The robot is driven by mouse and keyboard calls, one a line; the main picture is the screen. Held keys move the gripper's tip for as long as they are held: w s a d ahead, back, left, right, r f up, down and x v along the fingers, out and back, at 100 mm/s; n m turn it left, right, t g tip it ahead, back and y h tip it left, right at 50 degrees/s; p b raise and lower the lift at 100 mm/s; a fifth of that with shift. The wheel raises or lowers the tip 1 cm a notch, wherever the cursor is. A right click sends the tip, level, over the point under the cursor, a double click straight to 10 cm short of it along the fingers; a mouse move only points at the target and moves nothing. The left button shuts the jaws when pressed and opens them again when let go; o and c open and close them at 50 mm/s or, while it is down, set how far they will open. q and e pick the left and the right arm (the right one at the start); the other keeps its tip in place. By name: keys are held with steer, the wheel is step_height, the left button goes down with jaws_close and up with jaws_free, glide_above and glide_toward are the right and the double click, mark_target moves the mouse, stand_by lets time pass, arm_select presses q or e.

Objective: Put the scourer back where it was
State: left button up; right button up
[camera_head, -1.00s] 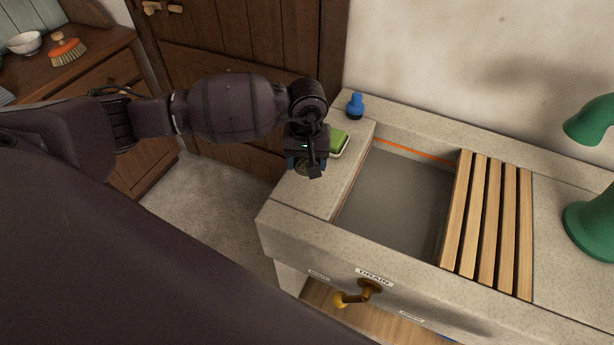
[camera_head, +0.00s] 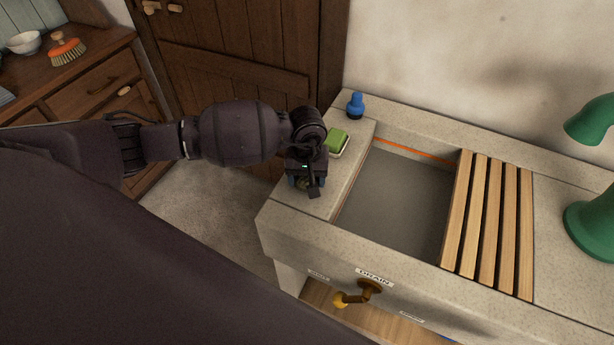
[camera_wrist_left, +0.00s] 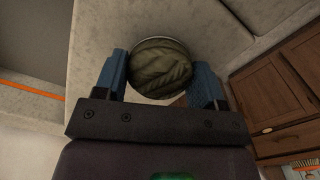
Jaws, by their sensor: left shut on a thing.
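My left gripper (camera_head: 306,181) is over the left ledge of the stone sink. In the left wrist view its two blue fingers (camera_wrist_left: 160,78) are shut on the scourer (camera_wrist_left: 160,65), a round, dark olive, ridged pad. A thin pale rim shows around the scourer's edge; I cannot tell if it is a dish under it. In the head view the scourer is mostly hidden by the gripper. I cannot tell whether it touches the ledge. My right gripper is not in view.
A green sponge (camera_head: 338,137) on a pale dish sits just behind the gripper. A blue bottle (camera_head: 355,105) stands at the back corner. The sink basin (camera_head: 395,195) opens to the right, with a slatted wooden rack (camera_head: 488,220) over its right side. The ledge's front left (camera_head: 290,205) is clear.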

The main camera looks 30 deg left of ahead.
arm_select(q)
steer(key=o, duration=0.5)
steer(key=shift+f, duration=0.1)
steer(key=o, duration=0.4)
steer(key=shift+r, duration=0.2)
step_height(320, 180, up, 12)
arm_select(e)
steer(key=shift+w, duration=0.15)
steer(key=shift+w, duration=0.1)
